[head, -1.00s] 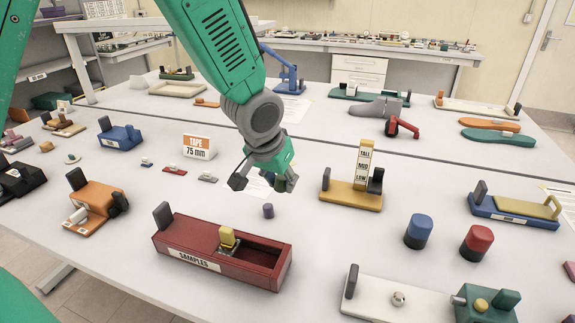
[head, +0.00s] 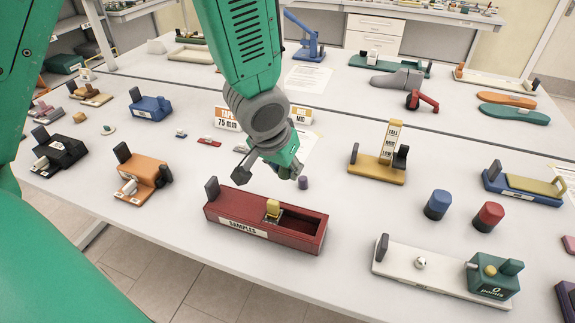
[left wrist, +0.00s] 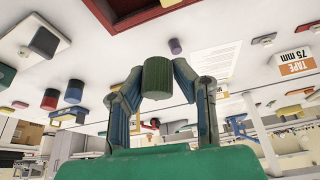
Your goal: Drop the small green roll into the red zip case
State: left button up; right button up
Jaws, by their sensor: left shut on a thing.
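The small green roll (left wrist: 157,78) is held between the fingertips of my left gripper (left wrist: 158,92) in the left wrist view. In the head view my left gripper (head: 270,172) hangs over the table just behind the red zip case, and the roll is hidden there. The red zip case (head: 230,218) is a long box labelled SAMPLES, with a yellow slider (head: 272,209) on top. Its right part is open as a dark recess (head: 302,222); a dark post stands at its left end. My right gripper is not in view.
A small purple cylinder (head: 303,183) stands just behind the case. An orange block (head: 143,173) is to the left. A yellow gauge stand (head: 380,170), blue cylinder (head: 437,204) and red cylinder (head: 488,216) stand to the right. The table's front edge runs close before the case.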

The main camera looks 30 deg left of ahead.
aim_at(283, 177)
pick_arm(q)
notch_tip(283, 177, down, 4)
jog(key=b, duration=0.2)
jog(key=shift+a+r+b, duration=0.1)
jog(key=shift+r+b, duration=0.05)
jog(key=shift+b, duration=0.25)
jog(key=shift+r, duration=0.1)
jog(key=o, duration=1)
jog(key=shift+s+r, duration=0.1)
jog(key=shift+r, duration=0.2)
jog(key=shift+v, duration=5.65)
